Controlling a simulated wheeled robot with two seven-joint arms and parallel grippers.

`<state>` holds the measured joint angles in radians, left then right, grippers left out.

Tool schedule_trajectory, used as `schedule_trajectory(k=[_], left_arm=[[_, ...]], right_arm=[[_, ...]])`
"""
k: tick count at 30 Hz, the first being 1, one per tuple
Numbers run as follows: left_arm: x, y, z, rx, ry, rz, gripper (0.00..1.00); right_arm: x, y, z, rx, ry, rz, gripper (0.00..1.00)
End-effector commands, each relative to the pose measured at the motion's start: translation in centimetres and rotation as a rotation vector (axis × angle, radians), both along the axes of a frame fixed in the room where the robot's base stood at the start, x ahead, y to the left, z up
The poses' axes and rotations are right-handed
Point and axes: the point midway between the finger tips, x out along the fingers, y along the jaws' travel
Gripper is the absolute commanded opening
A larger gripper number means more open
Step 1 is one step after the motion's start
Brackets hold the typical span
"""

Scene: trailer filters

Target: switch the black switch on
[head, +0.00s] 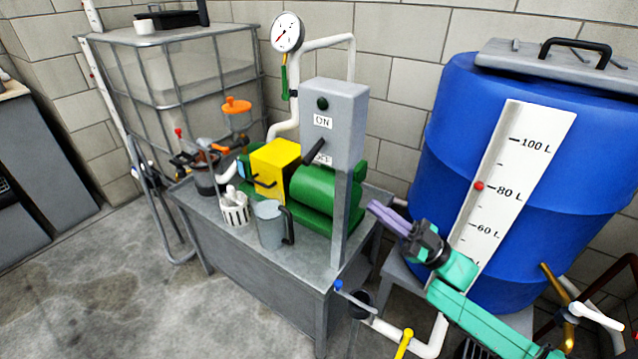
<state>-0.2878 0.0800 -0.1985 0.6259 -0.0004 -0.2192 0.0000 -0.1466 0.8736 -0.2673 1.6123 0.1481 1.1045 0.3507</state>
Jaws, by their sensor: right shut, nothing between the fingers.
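The black switch (313,152) is a lever on the front of a tall grey control box (345,105). Its handle slants down and to the left, its tip beside the OFF label (323,160). The ON label (323,122) is above it, and a dark green round lamp (322,103) is above that. My right gripper (373,208) has purple fingers, shut and empty. It is to the right of the box's post and lower than the switch in the picture, apart from it. My left gripper is not in view.
A metal table (290,270) carries a green motor (325,190), a yellow box (275,163), a grey jug (269,225) and a white basket (235,208). A blue barrel (450,130) stands behind my right arm. Pipes and a yellow-handled valve (404,343) are below. Open floor is at left.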

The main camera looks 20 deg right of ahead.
Motion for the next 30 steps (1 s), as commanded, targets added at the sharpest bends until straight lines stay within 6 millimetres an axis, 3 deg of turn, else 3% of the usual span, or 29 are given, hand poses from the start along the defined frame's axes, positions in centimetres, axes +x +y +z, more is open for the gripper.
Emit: schedule_trajectory(k=[11,30], left_arm=[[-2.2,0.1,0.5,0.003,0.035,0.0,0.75],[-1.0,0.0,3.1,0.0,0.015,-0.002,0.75]], right_arm=[[0.5,0.5,0.9,0.001,-0.002,-0.003,0.0],[7.0,8.9,7.3,0.0,-0.001,-0.005,0.0]])
